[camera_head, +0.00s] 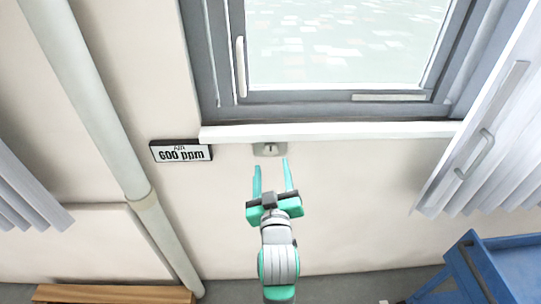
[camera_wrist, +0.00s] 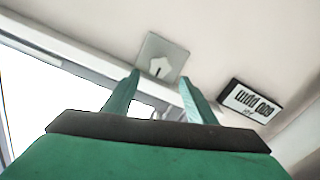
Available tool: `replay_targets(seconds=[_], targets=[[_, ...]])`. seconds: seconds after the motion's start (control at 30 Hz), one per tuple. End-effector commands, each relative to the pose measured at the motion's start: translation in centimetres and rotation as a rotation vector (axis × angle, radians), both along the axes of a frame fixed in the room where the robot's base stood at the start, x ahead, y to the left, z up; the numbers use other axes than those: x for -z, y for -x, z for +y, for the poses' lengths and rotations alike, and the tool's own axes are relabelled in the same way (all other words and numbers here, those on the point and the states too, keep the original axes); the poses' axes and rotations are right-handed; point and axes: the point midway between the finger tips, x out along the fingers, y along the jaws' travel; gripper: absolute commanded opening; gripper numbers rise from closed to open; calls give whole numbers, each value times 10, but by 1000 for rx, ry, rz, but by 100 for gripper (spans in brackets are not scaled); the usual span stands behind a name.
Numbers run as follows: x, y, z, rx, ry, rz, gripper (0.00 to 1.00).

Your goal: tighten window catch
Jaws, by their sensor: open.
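A window (camera_head: 345,45) with a grey frame stands at the top of the head view, with a long pale upright handle (camera_head: 240,68) on its left side. A small grey plate (camera_head: 269,149) is on the wall just under the white sill. In the wrist view the plate (camera_wrist: 164,56) bears a pale five-sided piece with a dark slot. I cannot tell whether the handle or this plate is the catch. My gripper (camera_head: 271,164) is open and empty, its fingers pointing up at the plate from just below; they also show in the wrist view (camera_wrist: 159,76). No contact is visible.
The white sill (camera_head: 330,131) juts out above the plate. A "600 ppm" sign (camera_head: 181,151) is on the wall to the left. A pale pipe (camera_head: 100,110) runs down the left. A blue cart (camera_head: 500,265) stands at lower right.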

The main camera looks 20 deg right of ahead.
Motion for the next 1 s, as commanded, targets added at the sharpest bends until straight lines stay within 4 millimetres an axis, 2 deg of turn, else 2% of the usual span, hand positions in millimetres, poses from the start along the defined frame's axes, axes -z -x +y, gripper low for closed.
replay_targets(seconds=[0.1,0.33,0.5,0.77,0.8,0.97,1.0], targets=[[0,-22,-7,0,2,1,52],[0,-51,-15,0,1,0,52],[0,-60,-17,0,0,1,52],[0,-62,-18,0,0,0,52],[0,-62,-18,0,0,0,49],[0,-61,-18,0,0,0,11],[0,-61,-18,0,0,0,10]])
